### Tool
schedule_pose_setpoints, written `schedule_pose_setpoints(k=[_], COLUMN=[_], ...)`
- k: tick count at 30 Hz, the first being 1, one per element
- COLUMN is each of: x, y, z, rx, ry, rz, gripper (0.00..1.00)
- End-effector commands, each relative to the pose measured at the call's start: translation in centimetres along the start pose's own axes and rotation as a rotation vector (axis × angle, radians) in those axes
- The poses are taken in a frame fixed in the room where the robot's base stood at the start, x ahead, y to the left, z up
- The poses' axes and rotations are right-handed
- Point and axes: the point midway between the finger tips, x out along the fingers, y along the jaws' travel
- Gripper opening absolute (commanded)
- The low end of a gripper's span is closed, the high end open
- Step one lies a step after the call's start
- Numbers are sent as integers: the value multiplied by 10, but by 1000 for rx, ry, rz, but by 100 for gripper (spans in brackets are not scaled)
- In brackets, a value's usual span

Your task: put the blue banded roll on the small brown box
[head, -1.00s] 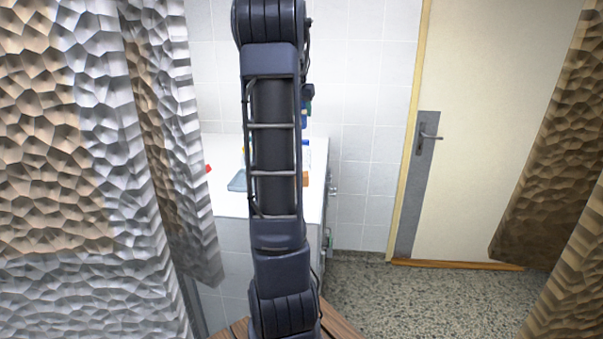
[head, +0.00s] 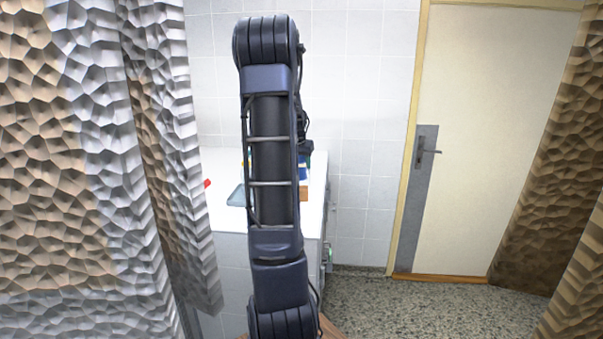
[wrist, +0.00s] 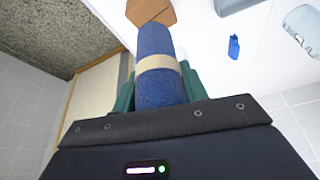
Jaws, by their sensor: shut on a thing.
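The blue roll (wrist: 155,90) with a beige band lies between my gripper's green fingertips (wrist: 158,88) in the wrist view. My gripper is shut on it, and it points away from the wrist. The small brown box (wrist: 150,11) shows just beyond the roll's far end. In the head view the brown box (head: 304,192) sits on the white counter, partly hidden by my arm. My gripper (head: 307,158) and a bit of the roll show just above it there. I cannot tell whether roll and box touch.
The white counter (head: 228,215) also holds a grey-blue tray (head: 237,195) and a small red item (head: 207,183). The wrist view shows a small blue object (wrist: 234,46) and a clear, pale blue item (wrist: 303,28).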

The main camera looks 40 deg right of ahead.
Motion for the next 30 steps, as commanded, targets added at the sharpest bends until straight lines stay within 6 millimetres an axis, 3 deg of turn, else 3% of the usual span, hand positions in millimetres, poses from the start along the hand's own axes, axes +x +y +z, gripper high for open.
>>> schedule_pose_setpoints(k=[9,21,22,24,25,30], x=[34,40,40,40,40,40], y=[1,0,0,0,0,0], z=[14,17,17,17,17,17], rx=[0,0,0,0,0,0], ry=[-2,-1,-2,-1,-1,-1], rz=[1,1,1,1,1,1], gripper=[10,10,45,59,64,65])
